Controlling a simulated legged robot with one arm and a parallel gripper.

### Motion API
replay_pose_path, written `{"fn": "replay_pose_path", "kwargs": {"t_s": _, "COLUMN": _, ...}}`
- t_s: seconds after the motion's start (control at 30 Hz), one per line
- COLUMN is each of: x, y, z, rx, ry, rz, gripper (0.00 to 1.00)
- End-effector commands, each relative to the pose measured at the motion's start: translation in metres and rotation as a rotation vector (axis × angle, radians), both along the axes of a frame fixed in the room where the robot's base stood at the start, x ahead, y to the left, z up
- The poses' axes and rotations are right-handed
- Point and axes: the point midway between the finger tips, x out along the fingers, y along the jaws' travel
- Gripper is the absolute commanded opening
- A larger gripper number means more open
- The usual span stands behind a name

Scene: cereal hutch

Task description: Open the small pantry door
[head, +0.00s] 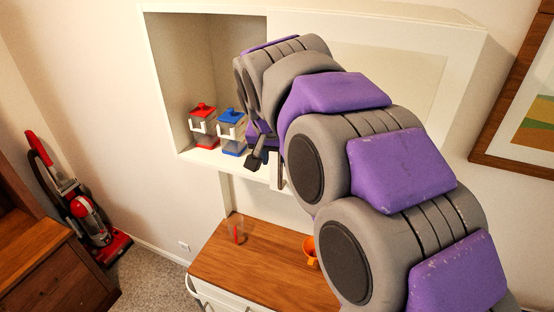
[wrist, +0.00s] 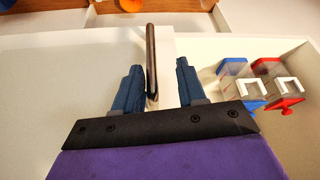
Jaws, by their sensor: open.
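The small pantry door (head: 405,75) is the flat white panel on the right of the wall hutch, and it looks closed. It fills the left side of the wrist view (wrist: 65,75). Its dark bar handle (wrist: 152,60) stands near the door's edge beside the open compartment. The handle's lower part shows in the head view (head: 281,172). My gripper (wrist: 159,67) is open, and in the wrist view the handle appears between its two fingers, closer to the left one. I see no finger touching the handle. In the head view my gripper (head: 262,154) is partly hidden by my arm.
Red-lidded (head: 203,120) and blue-lidded (head: 231,127) clear dispensers stand in the open compartment beside my gripper. A red vacuum (head: 88,215) stands at left.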

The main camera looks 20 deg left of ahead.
Motion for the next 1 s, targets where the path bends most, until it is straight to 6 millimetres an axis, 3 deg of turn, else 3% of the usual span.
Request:
{"fn": "replay_pose_path", "kwargs": {"t_s": 0.2, "x": 0.009, "y": -0.005, "z": -0.022, "rx": 0.005, "ry": 0.004, "rz": -0.001, "gripper": 0.39}}
{"fn": "replay_pose_path", "kwargs": {"t_s": 0.6, "x": 0.011, "y": 0.001, "z": -0.027, "rx": 0.003, "ry": -0.001, "rz": 0.0, "gripper": 0.38}}
{"fn": "replay_pose_path", "kwargs": {"t_s": 1.0, "x": 0.011, "y": 0.001, "z": -0.027, "rx": 0.005, "ry": 0.0, "rz": 0.001, "gripper": 0.0}}
